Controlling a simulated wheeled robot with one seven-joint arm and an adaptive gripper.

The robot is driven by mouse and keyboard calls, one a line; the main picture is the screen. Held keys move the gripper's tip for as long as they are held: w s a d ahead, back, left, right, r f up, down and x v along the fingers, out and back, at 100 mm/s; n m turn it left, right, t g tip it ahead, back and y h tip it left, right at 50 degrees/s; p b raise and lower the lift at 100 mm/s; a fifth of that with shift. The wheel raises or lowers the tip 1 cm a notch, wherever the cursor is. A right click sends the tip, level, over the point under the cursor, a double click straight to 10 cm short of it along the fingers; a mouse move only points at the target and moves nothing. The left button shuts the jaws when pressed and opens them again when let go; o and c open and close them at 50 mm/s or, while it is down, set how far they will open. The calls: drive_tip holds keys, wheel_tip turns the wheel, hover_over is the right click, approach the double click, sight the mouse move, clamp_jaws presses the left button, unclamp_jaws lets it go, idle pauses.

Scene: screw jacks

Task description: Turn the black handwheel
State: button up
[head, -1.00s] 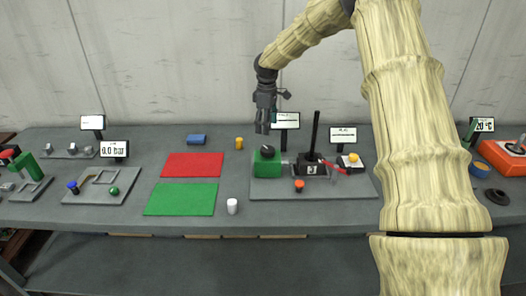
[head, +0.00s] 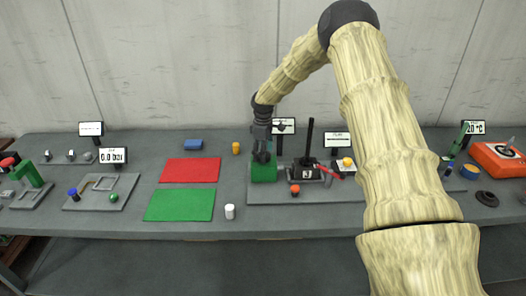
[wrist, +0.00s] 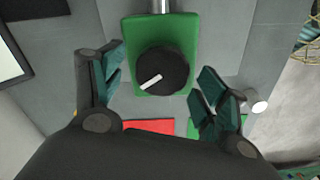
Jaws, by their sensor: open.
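The black handwheel (wrist: 163,72) sits on top of a green block (wrist: 133,45) and carries a white pointer mark directed down and to the left in the wrist view. In the head view the green block (head: 264,173) stands at the left end of a grey base plate, and the handwheel is mostly hidden by my gripper. My gripper (wrist: 160,84) is open, with one teal-padded finger on each side of the handwheel. Gaps show between the fingers and the wheel. In the head view my gripper (head: 262,156) points down directly over the green block.
Right of the green block stand a black box with an upright lever (head: 310,140), a red handle (head: 327,169) and an orange knob (head: 295,189). A display (head: 283,126) stands behind. Red (head: 190,170) and green (head: 179,205) mats and a white cylinder (head: 230,211) lie left.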

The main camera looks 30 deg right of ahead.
drive_tip(key=shift+f, duration=0.2)
drive_tip(key=shift+c, duration=0.5)
drive_tip(key=c, duration=0.9)
drive_tip(key=shift+c, duration=0.2)
